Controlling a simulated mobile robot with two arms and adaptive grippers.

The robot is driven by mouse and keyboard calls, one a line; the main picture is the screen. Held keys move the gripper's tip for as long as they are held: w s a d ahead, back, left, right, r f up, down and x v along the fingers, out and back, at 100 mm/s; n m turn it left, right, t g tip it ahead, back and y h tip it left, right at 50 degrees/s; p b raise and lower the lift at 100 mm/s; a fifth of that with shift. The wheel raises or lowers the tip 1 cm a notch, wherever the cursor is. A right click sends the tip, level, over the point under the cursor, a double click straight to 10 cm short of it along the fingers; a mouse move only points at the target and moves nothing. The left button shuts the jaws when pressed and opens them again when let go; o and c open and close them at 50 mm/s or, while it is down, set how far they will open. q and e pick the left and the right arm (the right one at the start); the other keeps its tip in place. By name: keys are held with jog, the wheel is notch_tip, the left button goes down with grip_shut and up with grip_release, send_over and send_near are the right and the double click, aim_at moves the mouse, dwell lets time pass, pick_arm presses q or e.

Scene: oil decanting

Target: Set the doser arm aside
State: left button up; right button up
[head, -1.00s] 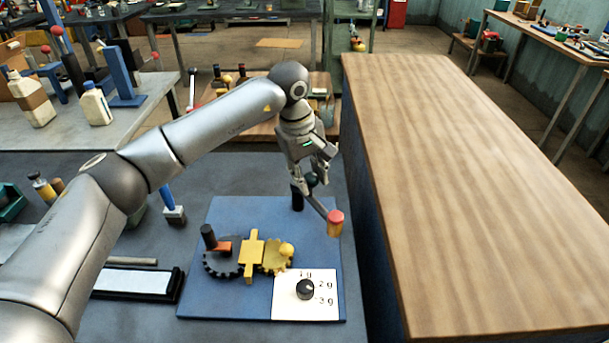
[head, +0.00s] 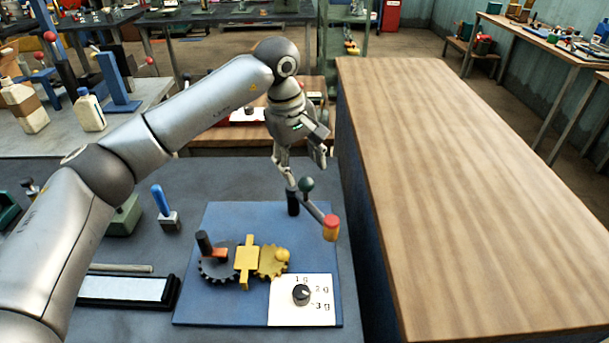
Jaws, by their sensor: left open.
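The doser arm (head: 314,210) is a grey bar running from a black post (head: 293,202) at the back right of the blue board (head: 228,222). It carries a dark green knob (head: 306,185) and ends in a red-topped yellow cup (head: 331,229) near the board's right edge. The bar points toward the front right, away from the gears (head: 218,264). My left gripper (head: 303,170) is open and empty just above the knob, fingers pointing down. Its near finger overlaps the post region in the picture, so contact there is hard to judge. My right gripper is out of view.
A white dial card (head: 285,311) with a black dial (head: 301,295) lies at the board's front right. A blue-handled tool (head: 161,200) stands left of the board. A bare wooden table (head: 450,190) stands to the right, across a narrow gap.

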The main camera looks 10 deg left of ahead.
pick_arm(q)
notch_tip(320, 180, up, 7)
jog(key=s+a, duration=0.1)
jog(key=shift+r, duration=0.2)
